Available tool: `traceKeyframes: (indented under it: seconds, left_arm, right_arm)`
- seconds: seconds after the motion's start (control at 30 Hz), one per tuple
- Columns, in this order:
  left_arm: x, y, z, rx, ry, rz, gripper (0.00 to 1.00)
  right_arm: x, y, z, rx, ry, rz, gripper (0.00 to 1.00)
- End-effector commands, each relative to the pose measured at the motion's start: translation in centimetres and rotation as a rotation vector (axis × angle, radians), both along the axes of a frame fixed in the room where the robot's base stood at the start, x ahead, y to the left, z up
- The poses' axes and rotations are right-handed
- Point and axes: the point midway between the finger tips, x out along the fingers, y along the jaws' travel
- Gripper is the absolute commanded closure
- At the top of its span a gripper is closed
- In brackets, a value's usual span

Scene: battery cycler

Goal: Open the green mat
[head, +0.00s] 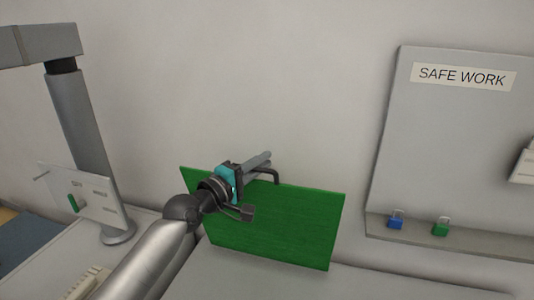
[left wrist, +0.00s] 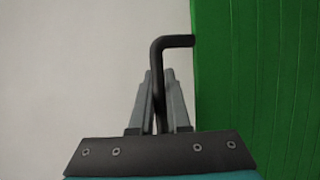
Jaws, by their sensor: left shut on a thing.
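The green mat (head: 290,230) stands nearly upright as a flat panel against the wall, at the back of the bench. It fills the right side of the left wrist view (left wrist: 260,80). A black bent handle (head: 268,172) is attached at its top edge; it also shows in the left wrist view (left wrist: 158,60). My left gripper (head: 262,162) is shut on this handle, with its fingers (left wrist: 158,105) on both sides of the bar. My arm hides part of the mat's left side. My right gripper is in neither view.
A grey board (head: 450,130) with a "SAFE WORK" label hangs at the right. Its ledge holds a blue padlock (head: 396,222) and a green padlock (head: 440,229). A grey post (head: 85,140) and a tilted clear panel (head: 85,197) stand at the left. The bench (head: 240,280) before the mat looks clear.

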Motion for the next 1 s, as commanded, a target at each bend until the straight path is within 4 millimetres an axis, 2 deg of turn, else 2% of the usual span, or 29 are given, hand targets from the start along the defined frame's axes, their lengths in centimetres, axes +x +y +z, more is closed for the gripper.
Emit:
traceKeyframes:
  seconds: [0.1,0.5,0.8,1.0]
  left_arm:
    - [-2.1,0.4,-1.0,-0.008,-0.048,-0.001,1.0]
    - [-8.5,1.7,-3.2,-0.041,-0.213,-0.001,1.0]
    - [-12.0,2.4,-4.8,-0.06,-0.31,0.0,1.0]
    - [-13.4,2.7,-5.4,-0.069,-0.351,-0.001,1.0]
  right_arm:
    - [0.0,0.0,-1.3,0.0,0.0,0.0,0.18]
    - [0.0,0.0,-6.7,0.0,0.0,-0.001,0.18]
    - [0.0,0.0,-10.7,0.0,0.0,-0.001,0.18]
    - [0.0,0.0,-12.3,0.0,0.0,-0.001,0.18]
